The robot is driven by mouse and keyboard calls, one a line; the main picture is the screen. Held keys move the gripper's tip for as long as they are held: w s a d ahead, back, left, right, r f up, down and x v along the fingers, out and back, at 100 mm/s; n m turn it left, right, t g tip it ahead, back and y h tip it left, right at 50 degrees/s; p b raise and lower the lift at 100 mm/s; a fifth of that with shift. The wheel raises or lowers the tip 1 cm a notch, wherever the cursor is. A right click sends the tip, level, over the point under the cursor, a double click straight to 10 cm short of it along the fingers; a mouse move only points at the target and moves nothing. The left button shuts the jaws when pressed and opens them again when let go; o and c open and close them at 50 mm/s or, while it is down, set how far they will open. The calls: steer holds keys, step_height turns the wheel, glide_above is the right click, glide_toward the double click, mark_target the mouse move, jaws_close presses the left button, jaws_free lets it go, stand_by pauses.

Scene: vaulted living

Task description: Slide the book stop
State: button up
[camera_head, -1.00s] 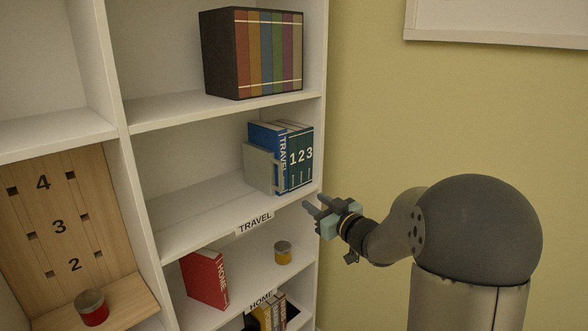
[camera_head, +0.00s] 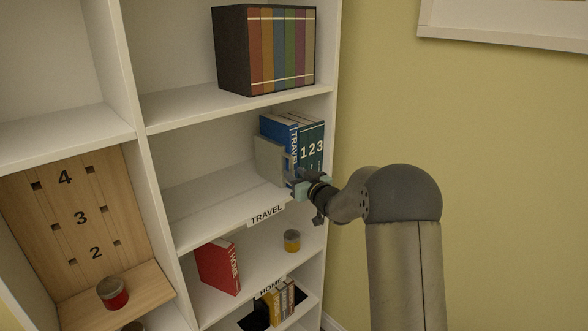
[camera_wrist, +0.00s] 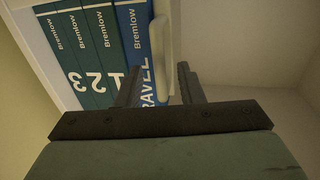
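The book stop (camera_head: 267,158) is a pale grey upright plate on the TRAVEL shelf (camera_head: 215,207). It stands against the left side of the blue TRAVEL book (camera_head: 275,128). In the wrist view, the stop's pale edge (camera_wrist: 160,42) shows beyond the fingers, next to the blue book (camera_wrist: 133,30). My gripper (camera_head: 288,183) is at the front of this shelf, close to the stop's lower front. In the wrist view, my gripper's fingers (camera_wrist: 158,88) are apart, with the stop's edge lined up between them. Contact cannot be told.
Teal numbered books (camera_head: 311,147) stand right of the blue book, by the shelf's side panel. The shelf left of the stop is clear. Below are a red HOME book (camera_head: 217,267) and a small yellow jar (camera_head: 292,241). A boxed book set (camera_head: 265,50) sits above.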

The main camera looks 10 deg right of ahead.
steer(key=shift+x, duration=0.8)
jaws_close()
steer(key=shift+s+a+f+b, duration=0.25)
steer(key=shift+a+b, duration=0.1)
steer(key=shift+b, duration=0.65)
steer(key=shift+s+a+r, duration=0.1)
steer(key=shift+r, duration=0.15)
jaws_free()
steer(key=b+v, duration=0.4)
steer(key=v, duration=1.3)
steer(key=shift+s+d, duration=0.15)
steer(key=shift+d, duration=0.05)
